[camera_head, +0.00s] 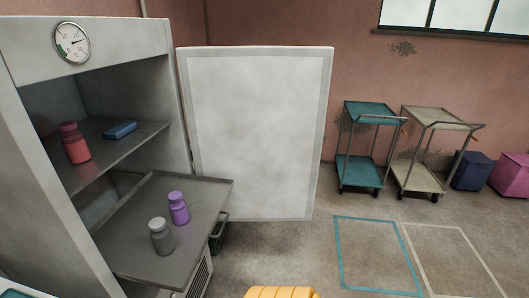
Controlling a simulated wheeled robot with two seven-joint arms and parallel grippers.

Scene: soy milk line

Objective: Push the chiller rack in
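The chiller (20,110) is a grey cabinet at the left, with a round dial gauge (72,43) on its top panel. Its white door (258,135) stands wide open to the right. The lower chiller rack (190,248) is a dark grey shelf that sticks out well past the cabinet front. A purple bottle (178,209) and a grey bottle (162,238) stand upright on it. The upper shelf (104,140) is inside the cabinet and holds a red bottle (75,147) and a blue flat box (120,130). Neither gripper shows in the view.
A dark green basket (219,236) is on the floor, partly hidden behind the rack. A teal cart (372,112) and a cream cart (438,115) stand by the back wall, with a navy bin (472,171) and a pink bin (512,175). The taped floor in front is clear.

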